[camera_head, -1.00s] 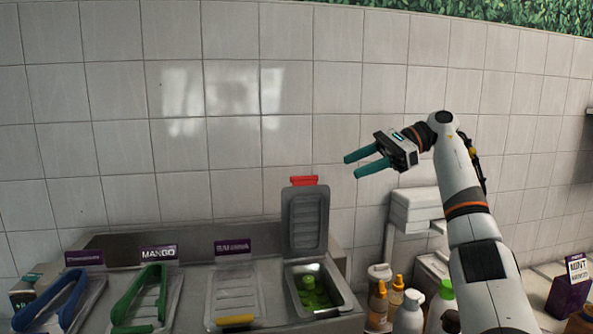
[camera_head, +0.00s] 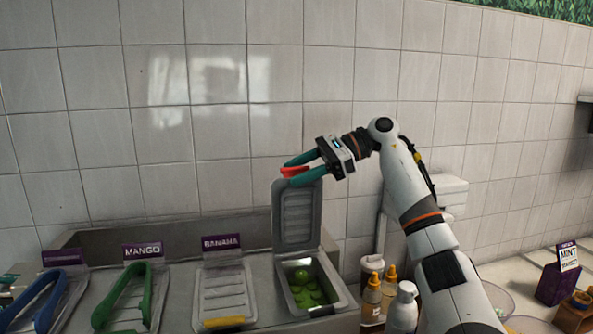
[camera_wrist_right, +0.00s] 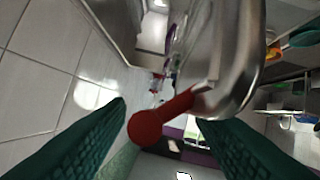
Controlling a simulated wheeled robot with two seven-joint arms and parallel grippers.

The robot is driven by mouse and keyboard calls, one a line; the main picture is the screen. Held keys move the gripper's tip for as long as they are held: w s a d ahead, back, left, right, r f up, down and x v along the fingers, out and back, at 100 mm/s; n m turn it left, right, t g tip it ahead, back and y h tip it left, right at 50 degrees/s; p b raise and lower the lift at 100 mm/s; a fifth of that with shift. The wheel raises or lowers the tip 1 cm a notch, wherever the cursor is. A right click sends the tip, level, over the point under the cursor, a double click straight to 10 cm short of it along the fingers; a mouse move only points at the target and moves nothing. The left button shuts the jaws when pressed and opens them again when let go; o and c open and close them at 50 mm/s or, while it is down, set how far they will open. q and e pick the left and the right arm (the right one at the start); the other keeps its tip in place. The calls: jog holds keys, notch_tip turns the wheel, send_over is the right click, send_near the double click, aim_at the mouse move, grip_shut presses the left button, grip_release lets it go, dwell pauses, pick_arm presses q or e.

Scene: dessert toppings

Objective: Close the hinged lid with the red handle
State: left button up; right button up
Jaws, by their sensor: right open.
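The hinged lid (camera_head: 298,222) stands upright, open, at the back of a metal bin holding green pieces (camera_head: 306,290). Its red handle (camera_head: 294,172) is at the lid's top edge. My right gripper (camera_head: 287,172) is open, with its teal fingers at the height of the handle. In the right wrist view the red handle (camera_wrist_right: 160,118) shows between the two spread fingers, and the lid (camera_wrist_right: 215,60) is behind it. I cannot tell whether a finger touches the handle. My left gripper is not in view.
Closed lids lie to the left, one with a yellow handle (camera_head: 224,322). Green tongs (camera_head: 125,296) and blue tongs (camera_head: 45,300) lie there too. Bottles (camera_head: 403,306) stand right of the bin, below my right arm. A tiled wall (camera_head: 240,120) is behind.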

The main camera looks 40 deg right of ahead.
jog(key=shift+w+a+f, duration=0.1)
jog(key=shift+a, duration=0.4)
jog(key=shift+w+d, duration=0.1)
jog(key=c, duration=0.3)
grip_shut()
